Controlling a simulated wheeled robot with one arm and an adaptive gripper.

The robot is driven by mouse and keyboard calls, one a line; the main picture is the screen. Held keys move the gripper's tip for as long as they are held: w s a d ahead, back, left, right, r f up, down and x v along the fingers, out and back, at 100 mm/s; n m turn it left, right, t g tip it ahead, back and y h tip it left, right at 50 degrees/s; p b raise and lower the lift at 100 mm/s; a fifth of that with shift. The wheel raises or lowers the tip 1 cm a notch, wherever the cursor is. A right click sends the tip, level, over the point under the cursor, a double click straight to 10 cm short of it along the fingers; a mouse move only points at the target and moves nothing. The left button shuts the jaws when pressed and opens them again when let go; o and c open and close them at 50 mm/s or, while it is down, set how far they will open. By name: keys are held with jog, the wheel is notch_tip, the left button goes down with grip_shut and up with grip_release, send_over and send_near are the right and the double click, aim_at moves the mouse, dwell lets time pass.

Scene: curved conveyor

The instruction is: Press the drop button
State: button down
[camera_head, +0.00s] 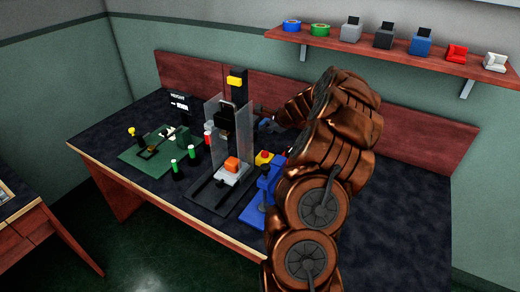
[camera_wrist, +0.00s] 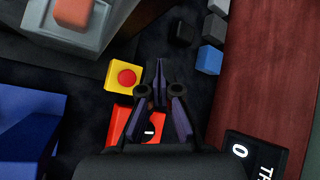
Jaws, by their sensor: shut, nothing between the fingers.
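A round red button on a yellow square base (camera_wrist: 127,77) lies left of my gripper's fingertips in the wrist view. It also shows in the head view as a small yellow box with a red top (camera_head: 264,157), right of the clear-shielded machine. My gripper (camera_wrist: 160,68) is shut and empty, with its tips to the right of the yellow base and apart from it in the picture. In the head view my gripper (camera_head: 264,124) is partly hidden behind my arm, beyond the button. I cannot tell the tips' height above the table.
A red box with a switch (camera_wrist: 118,126) lies beside my fingers. A machine with a clear shield (camera_head: 214,125) holds an orange block (camera_head: 232,164) on a grey plate. A blue stand (camera_head: 262,200) is in front. Small blocks (camera_wrist: 209,60) lie near the red-brown back panel.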

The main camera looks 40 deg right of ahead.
jog(key=shift+d, duration=0.2)
jog(key=b, duration=0.6)
send_over(266, 154)
notch_tip(266, 154, down, 6)
jog(key=shift+f, duration=0.15)
jog(key=shift+f+b, duration=0.4)
jog(key=shift+f, duration=0.8)
jog(key=shift+w+f, duration=0.1)
dwell(0.3)
jog(key=shift+f, duration=0.3)
jog(key=shift+f, duration=0.6)
dwell(0.9)
jog(key=shift+r, duration=0.1)
jog(key=shift+r+p, duration=0.7)
jog(key=shift+r, duration=0.2)
